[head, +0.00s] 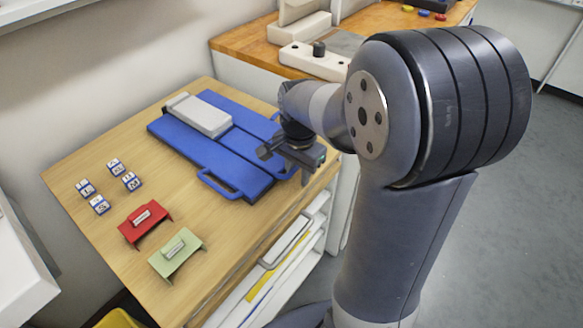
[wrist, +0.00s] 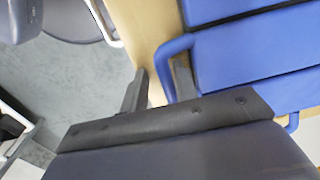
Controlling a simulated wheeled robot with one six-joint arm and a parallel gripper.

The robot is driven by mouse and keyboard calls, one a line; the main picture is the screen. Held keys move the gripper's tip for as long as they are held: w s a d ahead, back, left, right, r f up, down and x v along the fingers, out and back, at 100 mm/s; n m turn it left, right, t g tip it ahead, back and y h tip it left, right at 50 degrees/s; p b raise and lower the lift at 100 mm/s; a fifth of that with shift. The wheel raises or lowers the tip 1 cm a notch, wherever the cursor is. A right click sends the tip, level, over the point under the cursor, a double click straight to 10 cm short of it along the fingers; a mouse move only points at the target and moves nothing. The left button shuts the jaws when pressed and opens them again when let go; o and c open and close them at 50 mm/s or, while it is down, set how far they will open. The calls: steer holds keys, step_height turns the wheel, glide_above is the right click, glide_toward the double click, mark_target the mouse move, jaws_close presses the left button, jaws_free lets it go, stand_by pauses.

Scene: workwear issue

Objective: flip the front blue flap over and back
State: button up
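A blue folding board (head: 207,152) made of several flat panels lies on the wooden table. Its front flap (head: 238,172) lies flat and has a loop handle (head: 219,184) on its lower left edge. My gripper (head: 287,160) is low at the board's right edge. In the wrist view its two fingers (wrist: 160,86) are apart, one on each side of a blue loop handle (wrist: 164,62); the blue panel (wrist: 255,50) shows beyond. I cannot tell whether the fingers touch the handle. My gripper hides part of that handle in the head view.
A red stand (head: 145,222), a green stand (head: 177,254) and several small blue-and-white blocks (head: 99,204) stand on the near left table. Shelves (head: 290,250) sit below the table's right edge.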

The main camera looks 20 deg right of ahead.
steer(key=shift+r+p, duration=2.9)
steer(key=shift+p, duration=0.55)
steer(key=shift+o, duration=0.5)
steer(key=shift+r+p, duration=0.3)
steer(key=shift+r, duration=0.1)
steer(key=shift+o, duration=0.2)
steer(key=shift+s, duration=0.1)
steer(key=shift+s+f+g, duration=0.1)
steer(key=shift+g, duration=0.2)
